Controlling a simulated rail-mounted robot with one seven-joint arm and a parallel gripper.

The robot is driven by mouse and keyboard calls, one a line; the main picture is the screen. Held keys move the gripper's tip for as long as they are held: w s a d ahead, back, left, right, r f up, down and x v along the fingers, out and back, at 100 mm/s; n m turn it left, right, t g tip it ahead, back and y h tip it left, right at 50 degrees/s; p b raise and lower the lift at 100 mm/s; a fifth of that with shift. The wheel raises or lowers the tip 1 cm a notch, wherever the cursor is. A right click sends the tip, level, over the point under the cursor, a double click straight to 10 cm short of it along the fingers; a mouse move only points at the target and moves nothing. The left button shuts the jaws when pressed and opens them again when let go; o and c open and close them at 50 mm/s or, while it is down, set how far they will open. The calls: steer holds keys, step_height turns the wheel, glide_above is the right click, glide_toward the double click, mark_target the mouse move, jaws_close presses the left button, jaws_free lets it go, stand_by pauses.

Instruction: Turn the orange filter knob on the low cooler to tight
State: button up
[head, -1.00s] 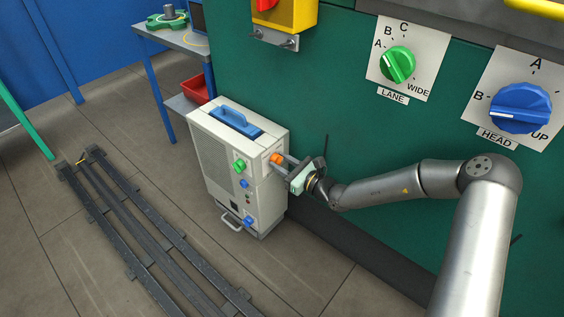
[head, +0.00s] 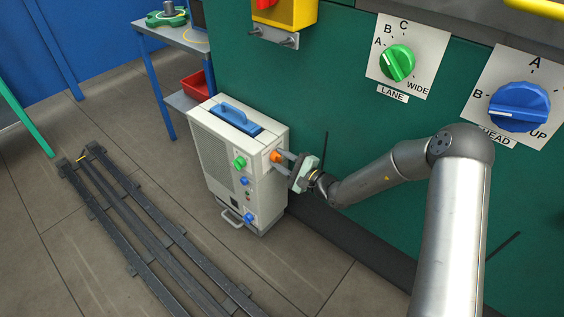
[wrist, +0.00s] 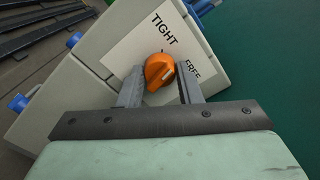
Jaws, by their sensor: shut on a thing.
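The low cooler (head: 217,168) is a pale box with a blue handle on top, standing on the floor by the green wall. Its orange filter knob (head: 275,156) is on the side facing my arm. The knob (wrist: 159,71) also shows in the wrist view, on a white plate (wrist: 128,47) marked TIGHT and FREE. A pale mark on the knob points to the right, toward the FREE side. My gripper (head: 282,160) is shut on the knob, with one finger on either side of it in the wrist view (wrist: 162,82).
A green knob (head: 239,162) and blue knobs sit on the cooler's adjacent face. Dark floor rails (head: 150,237) run at the left. The green wall carries a LANE dial (head: 398,63) and a HEAD dial (head: 520,107). A shelf with a red bin (head: 195,87) stands behind.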

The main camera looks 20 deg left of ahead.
steer(key=n+b, duration=0.3)
steer(key=n, duration=0.1)
steer(key=shift+f, duration=0.2)
steer(key=shift+r+n+b, duration=0.1)
steer(key=shift+n+b, duration=1.05)
steer(key=shift+n, duration=0.05)
steer(key=o, duration=1)
steer(key=shift+r, duration=0.1)
steer(key=shift+c, duration=0.2)
steer(key=shift+d, duration=0.15)
steer(key=p+v, duration=0.3)
steer(key=v, duration=1.4)
steer(key=shift+p, duration=0.4)
steer(key=shift+s, duration=0.1)
